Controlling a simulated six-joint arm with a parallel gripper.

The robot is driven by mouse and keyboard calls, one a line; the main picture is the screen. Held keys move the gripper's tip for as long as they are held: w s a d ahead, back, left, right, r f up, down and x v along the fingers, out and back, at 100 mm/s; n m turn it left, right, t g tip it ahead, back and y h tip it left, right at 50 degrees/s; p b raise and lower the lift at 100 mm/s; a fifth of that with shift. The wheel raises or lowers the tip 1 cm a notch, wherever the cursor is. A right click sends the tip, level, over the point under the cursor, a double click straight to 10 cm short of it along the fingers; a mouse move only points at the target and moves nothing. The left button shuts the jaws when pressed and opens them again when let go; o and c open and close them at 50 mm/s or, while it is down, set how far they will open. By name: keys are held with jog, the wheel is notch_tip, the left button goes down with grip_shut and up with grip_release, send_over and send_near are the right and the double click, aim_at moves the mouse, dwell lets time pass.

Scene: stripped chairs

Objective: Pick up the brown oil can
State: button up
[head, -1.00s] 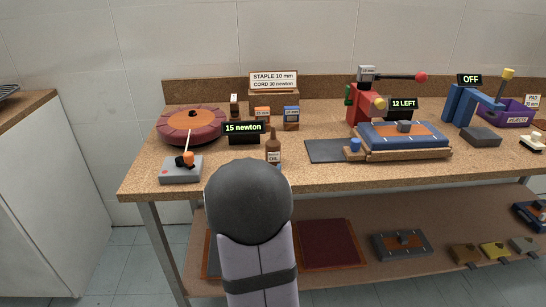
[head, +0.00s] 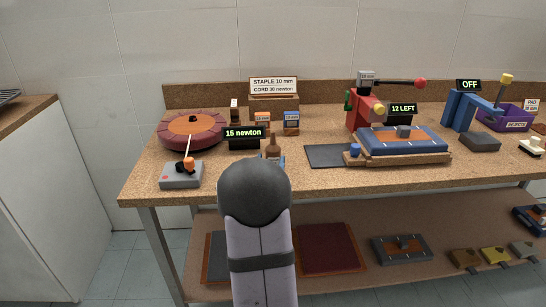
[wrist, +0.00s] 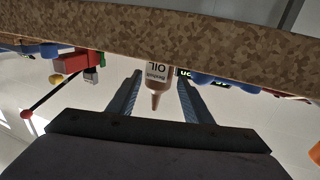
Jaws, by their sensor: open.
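The brown oil can (head: 272,146) is a small bottle with a narrow nozzle, upright on the cork-like bench top; my arm hides its lower part in the head view. In the wrist view, which is upside down, the oil can (wrist: 158,82) shows a white "OIL" label and its nozzle points down the picture. My gripper (wrist: 159,84) is open, with one blue finger to each side of the can and gaps showing on both sides. In the head view the gripper is mostly hidden behind my arm.
A "15 newton" display (head: 244,139) and small boxes (head: 291,123) stand close behind the can. A grey joystick box (head: 181,174) and a round red turntable (head: 192,130) are to the left. A dark mat (head: 328,156) and a red press (head: 361,110) are to the right.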

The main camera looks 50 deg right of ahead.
jog(key=shift+x, duration=2.45)
jog(key=shift+f, duration=0.1)
jog(key=shift+c, duration=0.4)
jog(key=c, duration=1)
